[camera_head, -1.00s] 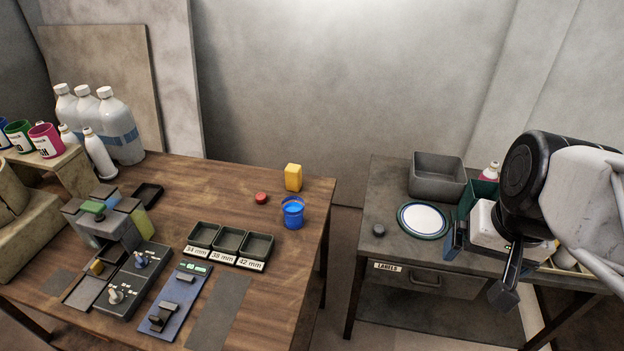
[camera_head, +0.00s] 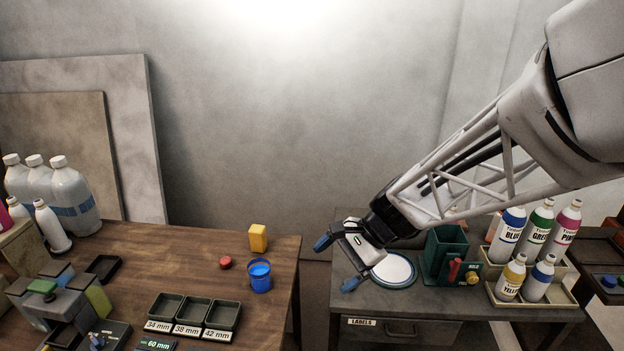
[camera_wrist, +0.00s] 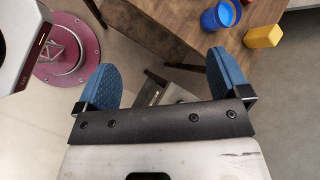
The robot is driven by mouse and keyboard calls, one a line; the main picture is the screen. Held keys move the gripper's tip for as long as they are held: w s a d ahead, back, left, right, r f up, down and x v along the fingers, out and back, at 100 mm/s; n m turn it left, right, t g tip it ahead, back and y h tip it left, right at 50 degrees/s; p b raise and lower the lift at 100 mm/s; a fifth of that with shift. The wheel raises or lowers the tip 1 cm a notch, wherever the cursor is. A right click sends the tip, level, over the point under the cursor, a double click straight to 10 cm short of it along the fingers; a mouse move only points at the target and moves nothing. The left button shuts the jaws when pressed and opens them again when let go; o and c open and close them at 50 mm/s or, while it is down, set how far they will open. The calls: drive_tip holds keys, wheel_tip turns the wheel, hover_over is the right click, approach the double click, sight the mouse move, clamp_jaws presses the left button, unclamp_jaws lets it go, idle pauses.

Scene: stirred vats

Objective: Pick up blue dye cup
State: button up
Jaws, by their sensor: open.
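The blue dye cup (camera_head: 260,276) stands upright near the right edge of the wooden table, with blue showing inside it. It also shows at the top of the wrist view (camera_wrist: 219,16). My gripper (camera_head: 336,264) is open and empty, its blue-padded fingers apart. In the head view it is to the right of the cup, in front of the grey side table's left part. In the wrist view the fingers (camera_wrist: 164,86) point toward the gap beside the wooden table, and the cup lies beyond the right finger, apart from it.
Labelled trays (camera_head: 192,313) are in front. The side table holds a white plate (camera_head: 393,268), a green container (camera_head: 446,250) and several dye bottles (camera_head: 509,235).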

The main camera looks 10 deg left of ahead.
sight(269, 266)
drive_tip(key=w+a+f+m+y, duration=0.1)
drive_tip(key=w+a+f+m, duration=0.1)
drive_tip(key=w+a+f, duration=0.1)
drive_tip(key=w+a+f+m+y, duration=0.2)
drive_tip(key=w+a+f+m, duration=0.1)
drive_tip(key=w+a+f, duration=0.1)
drive_tip(key=w+a+f+m+y, duration=0.2)
drive_tip(key=w+a+f+m, duration=0.1)
drive_tip(key=w+a+f, duration=0.1)
drive_tip(key=shift+x, duration=0.85)
drive_tip(key=shift+w, duration=0.15)
drive_tip(key=shift+a, duration=0.1)
drive_tip(key=shift+x, duration=1.2)
drive_tip(key=shift+a, duration=0.1)
drive_tip(key=shift+x, duration=2.55)
drive_tip(key=shift+r, duration=0.1)
drive_tip(key=shift+c, duration=0.3)
drive_tip(key=c, duration=1)
